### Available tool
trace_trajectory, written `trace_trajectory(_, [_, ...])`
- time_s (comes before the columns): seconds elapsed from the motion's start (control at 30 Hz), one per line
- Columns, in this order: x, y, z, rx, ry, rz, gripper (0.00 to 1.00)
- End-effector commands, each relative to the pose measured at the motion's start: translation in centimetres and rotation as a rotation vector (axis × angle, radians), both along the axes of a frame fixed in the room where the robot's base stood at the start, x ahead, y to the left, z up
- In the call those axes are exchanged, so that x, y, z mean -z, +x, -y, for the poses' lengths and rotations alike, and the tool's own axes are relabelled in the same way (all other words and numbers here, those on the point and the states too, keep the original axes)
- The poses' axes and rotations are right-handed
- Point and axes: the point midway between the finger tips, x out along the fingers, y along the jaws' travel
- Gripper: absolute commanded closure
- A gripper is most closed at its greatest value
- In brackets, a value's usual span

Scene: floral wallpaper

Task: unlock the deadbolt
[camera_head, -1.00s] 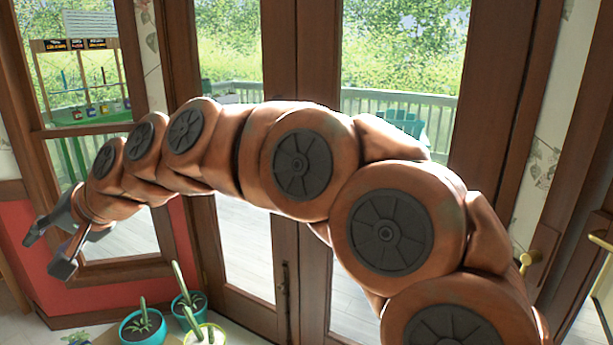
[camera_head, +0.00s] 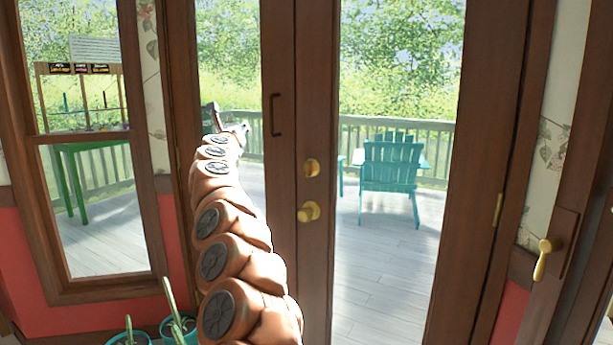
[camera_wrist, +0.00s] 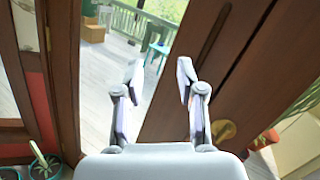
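The brass deadbolt (camera_head: 312,167) is on the wooden door's middle stile in the head view, above a round brass knob (camera_head: 309,211). Which way its thumb-turn points is too small to tell. My gripper (camera_head: 220,119) is up and left of the deadbolt, in front of the left door's glass. In the wrist view my gripper (camera_wrist: 159,70) is open, its two fingers apart with nothing between them. A round brass piece (camera_wrist: 223,132) shows right of the right finger; I cannot tell whether it is the deadbolt or the knob.
A dark pull handle (camera_head: 275,115) is on the left door. A brass lever (camera_head: 545,258) is at the far right. Potted plants (camera_head: 178,325) stand at the lower left. A teal chair (camera_head: 391,170) is on the deck beyond the glass.

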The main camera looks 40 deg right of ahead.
Motion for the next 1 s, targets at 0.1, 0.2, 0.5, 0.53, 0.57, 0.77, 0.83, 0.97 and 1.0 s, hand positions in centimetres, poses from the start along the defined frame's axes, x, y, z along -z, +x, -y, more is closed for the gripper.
trace_trajectory(0.1, [5.1, -3.4, 5.4, 0.186, 0.133, 0.077, 0.61])
trace_trajectory(0.2, [7.9, -6.5, 8.4, 0.311, 0.219, 0.141, 0.61])
trace_trajectory(0.5, [11.2, -11.1, 11.7, 0.475, 0.319, 0.239, 0.61])
trace_trajectory(0.53, [11.2, -11.2, 11.8, 0.478, 0.321, 0.241, 0.61])
trace_trajectory(0.57, [11.2, -11.2, 11.9, 0.479, 0.32, 0.241, 0.61])
trace_trajectory(0.77, [11.0, -10.9, 12.7, 0.479, 0.318, 0.24, 0.61])
trace_trajectory(0.83, [11.0, -10.8, 13.2, 0.48, 0.318, 0.238, 0.61])
trace_trajectory(0.97, [11.2, -10.5, 13.9, 0.479, 0.318, 0.235, 0.61])
trace_trajectory(1.0, [11.2, -10.4, 14.2, 0.48, 0.317, 0.235, 0.61])
